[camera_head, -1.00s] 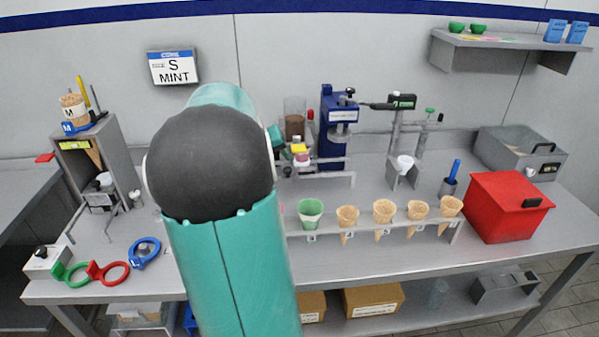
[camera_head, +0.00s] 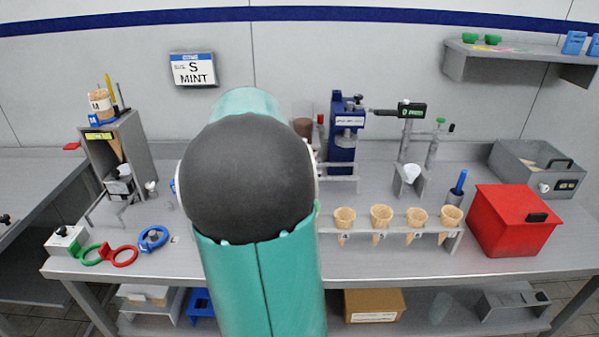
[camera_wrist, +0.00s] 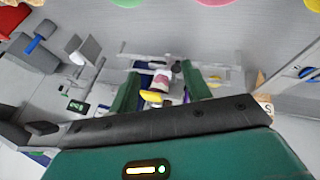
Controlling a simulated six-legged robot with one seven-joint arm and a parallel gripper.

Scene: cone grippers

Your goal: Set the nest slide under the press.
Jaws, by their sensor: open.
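The blue press (camera_head: 343,145) stands at the back of the bench, right of my arm. My arm hides the area just left of it in the head view. In the wrist view, my gripper (camera_wrist: 165,80) is open, its two green fingers pointing at a small yellow piece (camera_wrist: 151,97) and a pink-and-white piece (camera_wrist: 162,78). These look like parts of the nest slide, but I cannot be sure. They show between the fingers, and I cannot tell whether any finger touches them. A grey rail (camera_head: 340,185) runs in front of the press.
A rack of cones (camera_head: 400,232) stands along the front, with a red box (camera_head: 512,220) to its right. A grey bin (camera_head: 540,165) is at the back right. Green, red and blue rings (camera_head: 153,238) lie at the front left. The sign (camera_head: 193,68) reads S MINT.

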